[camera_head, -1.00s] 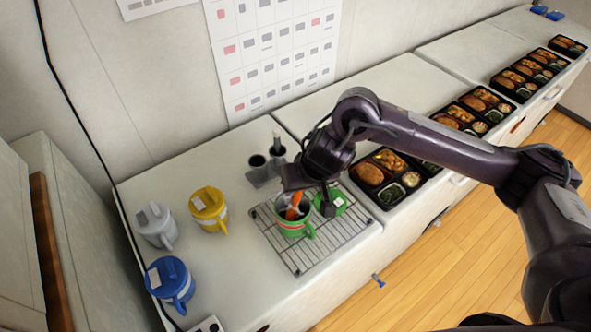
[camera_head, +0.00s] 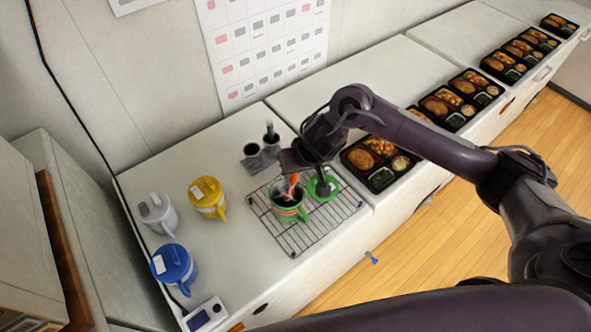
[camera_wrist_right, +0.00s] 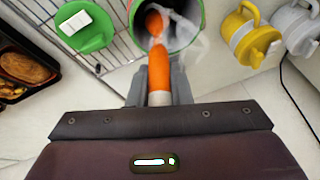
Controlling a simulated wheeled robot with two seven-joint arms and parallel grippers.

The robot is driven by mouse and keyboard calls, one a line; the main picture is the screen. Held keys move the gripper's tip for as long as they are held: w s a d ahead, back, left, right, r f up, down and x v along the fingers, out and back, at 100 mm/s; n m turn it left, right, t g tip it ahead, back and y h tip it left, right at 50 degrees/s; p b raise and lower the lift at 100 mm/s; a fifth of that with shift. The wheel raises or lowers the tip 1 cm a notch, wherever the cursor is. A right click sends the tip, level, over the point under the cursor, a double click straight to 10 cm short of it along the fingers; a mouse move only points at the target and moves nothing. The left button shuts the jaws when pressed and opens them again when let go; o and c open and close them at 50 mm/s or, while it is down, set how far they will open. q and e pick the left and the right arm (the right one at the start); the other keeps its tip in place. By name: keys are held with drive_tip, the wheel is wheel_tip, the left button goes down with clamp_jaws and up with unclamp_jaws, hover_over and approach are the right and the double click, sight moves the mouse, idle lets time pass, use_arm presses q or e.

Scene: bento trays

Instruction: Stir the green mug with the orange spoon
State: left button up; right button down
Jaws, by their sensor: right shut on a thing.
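The green mug (camera_head: 287,212) stands without its lid on a wire rack and also shows at the top of the right wrist view (camera_wrist_right: 192,50). The orange spoon (camera_head: 293,181) is upright with its lower part inside the mug. In the right wrist view, the spoon (camera_wrist_right: 158,68) runs from my right gripper (camera_wrist_right: 158,92) into the mug's opening, with something whitish, like steam, around it. My right gripper is shut on the spoon's handle, just above the mug. A green lid (camera_head: 322,188) lies on the rack beside the mug. My left gripper is not in view.
A yellow mug (camera_head: 207,197), a grey mug (camera_head: 157,213) and a blue mug (camera_head: 174,268) stand left on the counter, lidded. A grey holder (camera_head: 262,154) stands behind the rack (camera_head: 296,244). Bento trays (camera_head: 355,158) line the right.

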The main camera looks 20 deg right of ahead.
drive_tip(key=shift+s+a, duration=0.15)
drive_tip(key=shift+a, duration=0.3)
drive_tip(key=shift+r, duration=0.1)
drive_tip(key=shift+d, duration=0.2)
drive_tip(key=shift+r, duration=0.9)
drive_tip(key=shift+w+d+r, duration=0.1)
drive_tip(key=shift+d+r, duration=0.15)
drive_tip(key=shift+r, duration=0.75)
drive_tip(key=shift+w+d+r, duration=0.1)
drive_tip(key=shift+d+r, duration=0.1)
drive_tip(key=shift+r, duration=0.75)
drive_tip(key=shift+r, duration=0.15)
drive_tip(key=shift+w+r, duration=0.15)
drive_tip(key=shift+r, duration=2.2)
